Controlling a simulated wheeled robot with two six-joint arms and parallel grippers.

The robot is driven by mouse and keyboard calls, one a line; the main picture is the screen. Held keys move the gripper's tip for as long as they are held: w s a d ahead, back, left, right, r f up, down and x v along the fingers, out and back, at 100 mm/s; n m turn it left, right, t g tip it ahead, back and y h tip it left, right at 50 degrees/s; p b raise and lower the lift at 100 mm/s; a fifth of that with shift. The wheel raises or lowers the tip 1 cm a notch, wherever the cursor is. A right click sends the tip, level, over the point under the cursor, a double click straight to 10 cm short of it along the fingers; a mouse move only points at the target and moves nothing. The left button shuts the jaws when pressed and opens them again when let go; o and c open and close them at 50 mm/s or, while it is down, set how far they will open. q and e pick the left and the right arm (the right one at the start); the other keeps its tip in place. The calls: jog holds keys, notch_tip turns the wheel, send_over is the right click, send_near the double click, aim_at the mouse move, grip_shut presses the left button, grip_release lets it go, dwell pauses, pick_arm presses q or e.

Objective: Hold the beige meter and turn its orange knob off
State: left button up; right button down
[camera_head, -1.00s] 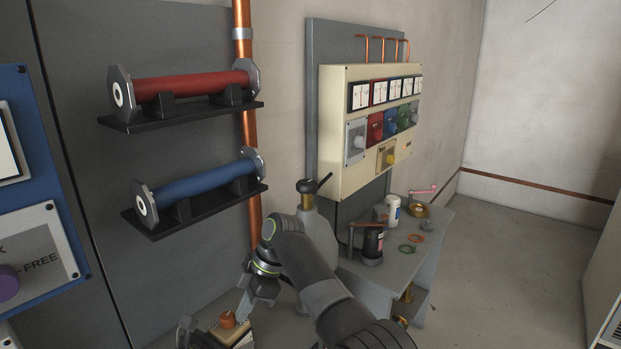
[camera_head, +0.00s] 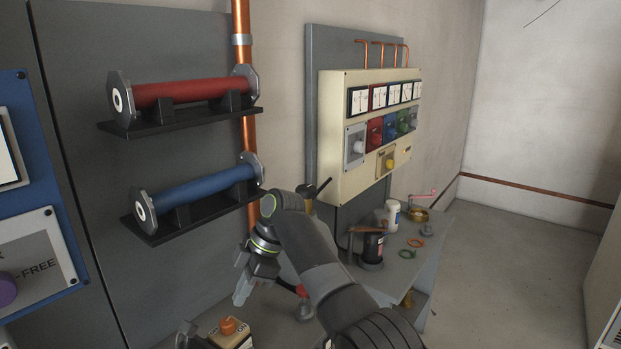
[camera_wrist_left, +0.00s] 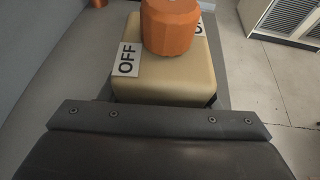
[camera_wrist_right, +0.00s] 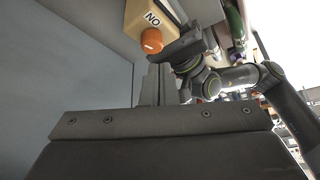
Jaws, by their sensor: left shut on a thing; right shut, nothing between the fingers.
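The beige meter (camera_head: 240,343) is low in the head view, partly cut off by the bottom edge. Its orange knob (camera_head: 229,326) is on top. In the left wrist view the knob (camera_wrist_left: 170,28) stands on the beige body (camera_wrist_left: 165,80), with an OFF label (camera_wrist_left: 127,59) beside it. The right wrist view shows the knob (camera_wrist_right: 152,41) with a small pale mark near an upside-down ON label (camera_wrist_right: 152,18). My left gripper (camera_wrist_right: 187,45) is shut on the meter. My right gripper (camera_head: 241,291) is shut and empty, above and apart from the knob.
A red tube (camera_head: 190,89) and a blue tube (camera_head: 195,187) sit on black shelves at left. A copper pipe (camera_head: 243,100) runs down the wall. A cream panel (camera_head: 345,175) hangs above a grey bench (camera_head: 405,265) with several small items. Floor at right is clear.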

aim_at(234, 325)
jog(key=shift+s+d+f, duration=0.1)
jog(key=shift+f, duration=1.45)
jog(key=shift+d+f, duration=0.1)
jog(key=shift+f, duration=1.45)
pick_arm(q)
jog(key=shift+d+r, duration=0.1)
jog(key=shift+d, duration=0.05)
pick_arm(e)
jog(key=shift+a, duration=0.8)
jog(key=shift+d+r, duration=0.1)
jog(key=shift+d, duration=0.2)
jog(key=shift+d+r, duration=0.15)
jog(key=shift+r, duration=1.35)
jog(key=shift+d+r, duration=0.1)
jog(key=shift+r, duration=1.35)
pick_arm(q)
jog(key=o, duration=1.3)
jog(key=shift+o, duration=0.2)
jog(key=shift+a, duration=0.2)
